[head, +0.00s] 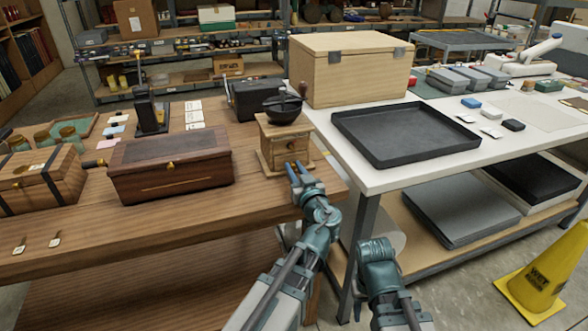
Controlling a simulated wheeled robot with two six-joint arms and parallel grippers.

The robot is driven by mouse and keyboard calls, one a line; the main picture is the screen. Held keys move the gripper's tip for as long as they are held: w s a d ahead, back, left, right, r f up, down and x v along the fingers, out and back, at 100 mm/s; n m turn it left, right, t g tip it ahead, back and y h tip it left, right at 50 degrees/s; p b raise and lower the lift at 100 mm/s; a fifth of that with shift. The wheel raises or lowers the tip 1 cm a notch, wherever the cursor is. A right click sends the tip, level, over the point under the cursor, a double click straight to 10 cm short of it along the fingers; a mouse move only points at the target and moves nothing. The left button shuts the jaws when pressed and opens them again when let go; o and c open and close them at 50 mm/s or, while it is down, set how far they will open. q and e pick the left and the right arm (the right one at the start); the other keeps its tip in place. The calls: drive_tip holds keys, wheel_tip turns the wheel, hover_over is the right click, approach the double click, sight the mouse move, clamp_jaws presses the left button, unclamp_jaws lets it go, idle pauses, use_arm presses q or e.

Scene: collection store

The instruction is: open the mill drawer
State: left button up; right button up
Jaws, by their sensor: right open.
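The mill (284,137) is a small wooden box with a dark bowl and crank on top. It stands upright at the right end of the wooden table. Its drawer (286,158) is low in the front face, partly hidden by my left gripper. I cannot tell whether the drawer stands out at all. My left gripper (295,168) reaches up from below, with its fingertips at the drawer front by the knob. Whether its fingers are closed on the knob is too small to tell. My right gripper (375,249) is open and empty, low in front of the white table, away from the mill.
A dark wooden box (171,166) stands left of the mill, and a black case (257,97) behind it. A large pale wooden chest (350,70) and a black tray (405,134) are on the white table (385,178) to the right.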

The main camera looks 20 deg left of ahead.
use_arm(q)
clamp_jaws()
idle(1.1)
